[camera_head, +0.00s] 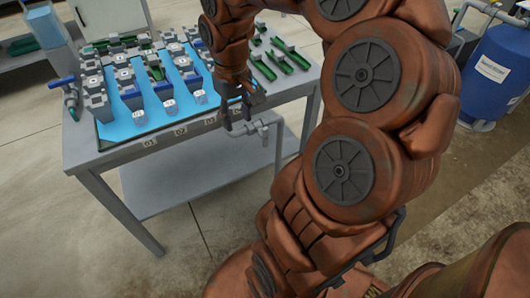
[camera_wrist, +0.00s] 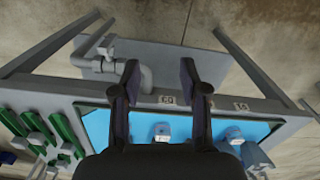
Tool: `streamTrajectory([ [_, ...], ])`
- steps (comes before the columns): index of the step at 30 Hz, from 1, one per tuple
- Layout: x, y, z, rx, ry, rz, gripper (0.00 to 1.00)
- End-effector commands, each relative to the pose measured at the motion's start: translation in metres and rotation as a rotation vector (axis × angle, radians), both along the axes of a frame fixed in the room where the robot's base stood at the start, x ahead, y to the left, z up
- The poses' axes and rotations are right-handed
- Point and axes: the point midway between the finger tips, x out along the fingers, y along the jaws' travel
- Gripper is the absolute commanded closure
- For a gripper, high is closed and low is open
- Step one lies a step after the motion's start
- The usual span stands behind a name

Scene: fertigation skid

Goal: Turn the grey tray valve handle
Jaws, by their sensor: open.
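The grey tray valve (camera_head: 268,122) sticks out from the front edge of the table, near its right corner. My gripper (camera_head: 238,120) is open and empty, pointing down by the front edge just left of the valve. In the wrist view my gripper (camera_wrist: 160,72) has its two fingers apart, with the handle outside them to the left. I cannot tell whether the left finger touches the elbow.
A blue tray (camera_head: 112,130) with several grey valve-like units covers the table (camera_head: 95,160). Green pieces (camera_head: 290,54) lie at its right. A blue-handled valve (camera_head: 70,94) sits at the left edge. A lower shelf (camera_head: 190,178) lies under the table. A blue tank (camera_head: 490,75) stands far right.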

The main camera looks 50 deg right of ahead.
Motion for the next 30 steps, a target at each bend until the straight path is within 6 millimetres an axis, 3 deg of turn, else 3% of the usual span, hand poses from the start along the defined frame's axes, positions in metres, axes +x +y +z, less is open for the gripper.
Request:
streamTrajectory([
  [1, 0.005, -0.017, -0.029, 0.004, -0.005, -0.030, 0.56],
  [3, 0.008, -0.040, -0.048, 0.001, -0.009, -0.066, 0.56],
  [7, 0.011, -0.076, -0.074, -0.005, -0.019, -0.127, 0.56],
  [12, 0.009, -0.103, -0.093, -0.009, -0.019, -0.174, 0.56],
  [20, 0.008, -0.110, -0.104, -0.010, -0.017, -0.184, 0.56],
  [30, 0.008, -0.109, -0.149, -0.010, -0.017, -0.183, 0.56],
])
